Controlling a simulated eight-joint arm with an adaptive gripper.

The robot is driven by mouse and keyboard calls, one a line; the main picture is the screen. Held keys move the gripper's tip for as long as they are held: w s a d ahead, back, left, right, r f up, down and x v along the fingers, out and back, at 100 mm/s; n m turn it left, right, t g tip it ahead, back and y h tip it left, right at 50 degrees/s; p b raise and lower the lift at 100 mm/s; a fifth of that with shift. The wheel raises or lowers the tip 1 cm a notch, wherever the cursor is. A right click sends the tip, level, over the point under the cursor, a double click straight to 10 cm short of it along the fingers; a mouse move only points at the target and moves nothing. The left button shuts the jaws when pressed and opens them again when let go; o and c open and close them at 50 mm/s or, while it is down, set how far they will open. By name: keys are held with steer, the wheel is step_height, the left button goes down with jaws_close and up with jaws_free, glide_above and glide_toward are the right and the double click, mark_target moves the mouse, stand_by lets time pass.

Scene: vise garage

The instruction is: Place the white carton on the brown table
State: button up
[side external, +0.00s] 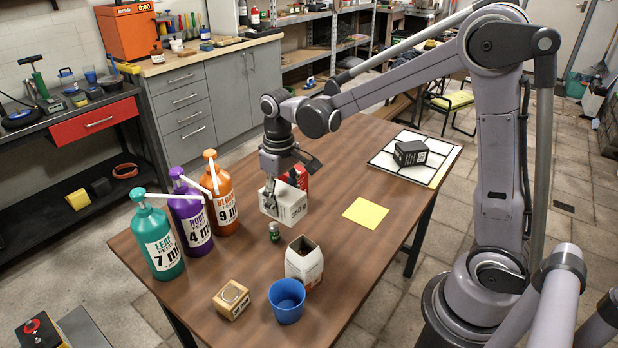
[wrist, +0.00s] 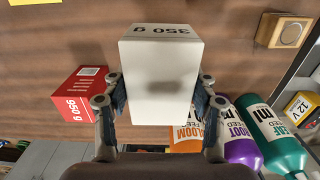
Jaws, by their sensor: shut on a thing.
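The white carton (wrist: 160,80), marked 350 g, is between the two fingers of my gripper (wrist: 160,98) in the wrist view. The fingers press on its left and right sides. In the side view the carton (side external: 287,205) hangs under my gripper (side external: 285,188), over the far middle of the brown table (side external: 350,180). I cannot tell whether its underside touches the table. The table also fills the wrist view's background (wrist: 60,35).
A red carton (side external: 297,177) stands close behind the held one. Orange (side external: 222,205), purple (side external: 192,222) and green (side external: 160,245) pump bottles are to the left. A small green jar (side external: 274,231), open carton (side external: 304,264) and blue cup (side external: 287,305) are nearer. Space around the yellow sheet (side external: 365,213) is clear.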

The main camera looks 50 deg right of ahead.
steer(key=r+m+g, duration=0.1)
steer(key=r, duration=0.2)
steer(key=r+m, duration=0.1)
steer(key=r, duration=0.3)
steer(key=w+d+r+g, duration=0.1)
steer(key=r, duration=0.3)
steer(key=shift+r+m+g+y, duration=0.15)
steer(key=shift+m+g+y, duration=0.15)
steer(key=shift+m, duration=0.1)
steer(key=w+d+f+m+t+y, duration=0.2)
steer(key=w+d+m+t+y, duration=0.2)
steer(key=d+m+y, duration=0.95)
steer(key=s+d+r+m+t+h, duration=0.1)
steer(key=s+d+r+m+t, duration=0.15)
steer(key=d+m+t, duration=0.4)
steer(key=s+d+r+m+t+h, duration=0.1)
steer(key=s+d+m+t, duration=0.25)
steer(key=d, duration=0.55)
steer(key=t, duration=0.1)
glide_above(312, 184)
steer(key=shift+m+y, duration=0.35)
step_height(312, 184, down, 18)
steer(key=shift+s, duration=0.15)
steer(key=shift+f, duration=2.05)
